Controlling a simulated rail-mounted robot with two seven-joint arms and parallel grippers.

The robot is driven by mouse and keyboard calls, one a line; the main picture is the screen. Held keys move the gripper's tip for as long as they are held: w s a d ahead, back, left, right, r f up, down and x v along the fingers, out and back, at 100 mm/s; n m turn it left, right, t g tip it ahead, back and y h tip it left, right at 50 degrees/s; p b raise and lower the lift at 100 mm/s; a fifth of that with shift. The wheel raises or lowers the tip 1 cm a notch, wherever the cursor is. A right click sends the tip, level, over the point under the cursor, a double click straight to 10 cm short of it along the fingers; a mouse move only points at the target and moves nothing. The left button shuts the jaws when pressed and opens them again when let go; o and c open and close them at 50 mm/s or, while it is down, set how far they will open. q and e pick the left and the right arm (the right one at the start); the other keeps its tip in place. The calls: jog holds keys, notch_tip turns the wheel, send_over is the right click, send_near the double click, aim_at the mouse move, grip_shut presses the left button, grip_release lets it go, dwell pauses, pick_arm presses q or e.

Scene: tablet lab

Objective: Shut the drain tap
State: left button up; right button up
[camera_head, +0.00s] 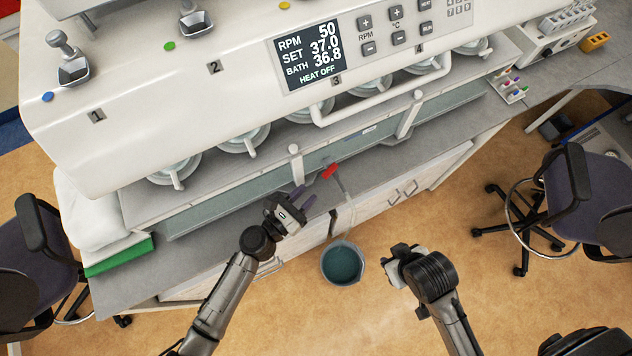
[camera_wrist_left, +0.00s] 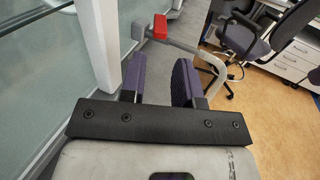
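The drain tap has a red handle (camera_head: 330,171) and sits on the front of the water bath, above the bench edge. A pale hose (camera_head: 345,195) hangs from it toward a bucket of water (camera_head: 343,263) on the floor. My left gripper (camera_head: 304,197) is just left of and below the tap, with its purple fingers apart and empty. In the left wrist view the red handle (camera_wrist_left: 160,27) lies beyond the open fingers (camera_wrist_left: 165,75), not touching them. My right gripper (camera_head: 392,262) is right of the bucket, away from the tap; its fingers are hard to make out.
The dissolution bath (camera_head: 215,210) runs along the bench, with the machine head (camera_head: 150,110) and its display above it. A green-edged white stack (camera_head: 120,255) lies at the left bench end. Chairs stand on both sides. The floor right of the bucket is mostly clear.

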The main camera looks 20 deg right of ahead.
pick_arm(q)
jog(key=v, duration=0.8)
jog(key=shift+b, duration=0.35)
jog(key=shift+d, duration=0.1)
jog(key=shift+o, duration=0.7)
jog(key=shift+f, duration=0.1)
